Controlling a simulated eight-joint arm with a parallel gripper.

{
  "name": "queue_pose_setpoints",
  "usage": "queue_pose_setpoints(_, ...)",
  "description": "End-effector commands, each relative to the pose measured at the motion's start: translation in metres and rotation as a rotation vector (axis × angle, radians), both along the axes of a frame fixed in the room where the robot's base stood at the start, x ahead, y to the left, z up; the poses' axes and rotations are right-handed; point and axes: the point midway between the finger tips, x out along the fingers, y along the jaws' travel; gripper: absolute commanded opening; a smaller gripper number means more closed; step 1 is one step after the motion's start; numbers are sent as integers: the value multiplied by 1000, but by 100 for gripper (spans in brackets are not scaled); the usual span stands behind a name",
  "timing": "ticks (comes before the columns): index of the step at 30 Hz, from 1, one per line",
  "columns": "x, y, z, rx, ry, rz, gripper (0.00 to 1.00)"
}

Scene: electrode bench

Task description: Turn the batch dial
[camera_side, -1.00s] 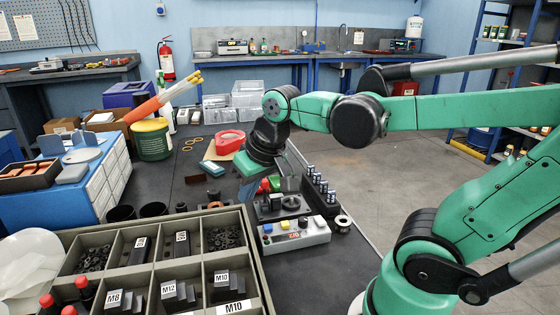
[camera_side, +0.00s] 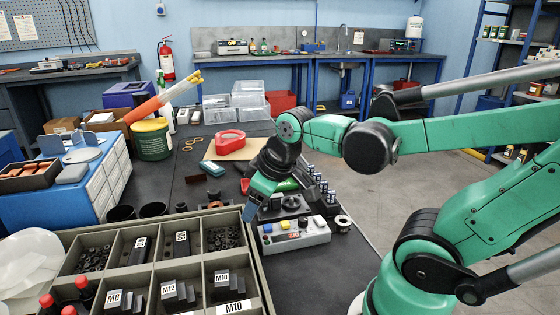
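A light grey control box (camera_side: 318,238) with a small red display (camera_side: 293,236) and blue, yellow and white buttons stands on the dark bench, right of the parts tray. A small dark knob (camera_side: 302,222) among the buttons may be the batch dial; it is too small to read its setting. My gripper (camera_side: 251,212) points down and to the left, above and behind the box's left end, apart from the knob. Its fingertips are small and seen edge-on, so I cannot tell whether they are open or shut. I see nothing held.
A compartment tray (camera_side: 262,290) of dark parts fills the front left. A dark rack of small cylinders (camera_side: 316,190) stands behind the box, and a metal ring (camera_side: 343,223) lies at its right. A red part (camera_side: 230,139) sits farther back. The bench front right is clear.

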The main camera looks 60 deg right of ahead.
Motion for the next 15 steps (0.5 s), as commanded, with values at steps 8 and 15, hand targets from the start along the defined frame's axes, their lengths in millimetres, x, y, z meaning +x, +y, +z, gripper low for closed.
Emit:
queue_pose_setpoints(8,-22,-87,-28,-77,366,303,59)
queue_pose_setpoints(15,-37,-112,-42,-36,464,453,59)
